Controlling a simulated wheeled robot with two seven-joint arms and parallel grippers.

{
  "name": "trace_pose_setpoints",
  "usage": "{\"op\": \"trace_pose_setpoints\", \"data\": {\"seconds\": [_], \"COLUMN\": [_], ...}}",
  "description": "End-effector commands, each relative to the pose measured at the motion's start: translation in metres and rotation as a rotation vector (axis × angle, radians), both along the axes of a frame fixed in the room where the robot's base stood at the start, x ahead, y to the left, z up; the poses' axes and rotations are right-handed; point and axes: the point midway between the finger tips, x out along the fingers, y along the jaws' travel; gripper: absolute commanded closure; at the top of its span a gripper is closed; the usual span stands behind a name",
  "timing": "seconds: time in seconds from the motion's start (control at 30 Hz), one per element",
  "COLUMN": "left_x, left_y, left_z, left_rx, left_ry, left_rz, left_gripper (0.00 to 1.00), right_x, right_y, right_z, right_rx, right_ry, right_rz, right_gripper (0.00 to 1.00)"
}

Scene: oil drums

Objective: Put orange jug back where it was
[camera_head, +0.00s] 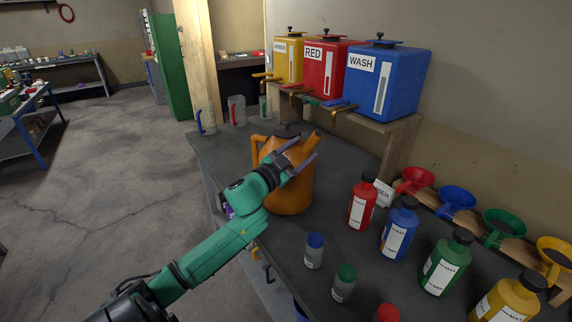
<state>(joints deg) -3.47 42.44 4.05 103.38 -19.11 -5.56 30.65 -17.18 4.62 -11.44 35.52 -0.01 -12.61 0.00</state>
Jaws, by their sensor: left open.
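The orange jug (290,195) stands upright on the dark workbench, its spout pointing up to the right and its handle on the left side. My left gripper (306,147) is open, with its two fingers in front of the jug's upper body near the spout. The gripper and wrist hide part of the jug's front. I cannot tell whether the fingers touch it. My right gripper is not in view.
Yellow, red and blue drums (385,80) sit on a shelf at the back. Several labelled bottles (398,235) and small capped bottles (314,252) stand at the right and front. Coloured funnels (456,198) line the wall. Clear measuring jugs (237,112) stand at the far left end.

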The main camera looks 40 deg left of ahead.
Motion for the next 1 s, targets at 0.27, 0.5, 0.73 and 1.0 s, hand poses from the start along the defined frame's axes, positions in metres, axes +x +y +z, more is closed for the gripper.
{"op": "trace_pose_setpoints", "data": {"seconds": [0.27, 0.5, 0.73, 1.0], "left_x": [-0.060, -0.091, -0.093, -0.093], "left_y": [0.001, 0.002, 0.002, 0.002], "left_z": [-0.011, -0.011, -0.010, -0.010], "left_rx": [0.000, 0.000, 0.001, 0.001], "left_ry": [0.004, 0.001, 0.000, 0.000], "left_rz": [-0.001, -0.001, -0.001, -0.001], "left_gripper": [0.33, 0.33, 0.33, 0.33], "right_x": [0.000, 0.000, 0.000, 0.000], "right_y": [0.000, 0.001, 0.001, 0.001], "right_z": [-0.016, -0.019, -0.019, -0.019], "right_rx": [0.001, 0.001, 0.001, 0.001], "right_ry": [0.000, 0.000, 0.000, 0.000], "right_rz": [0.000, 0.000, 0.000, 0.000], "right_gripper": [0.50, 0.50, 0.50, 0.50]}}
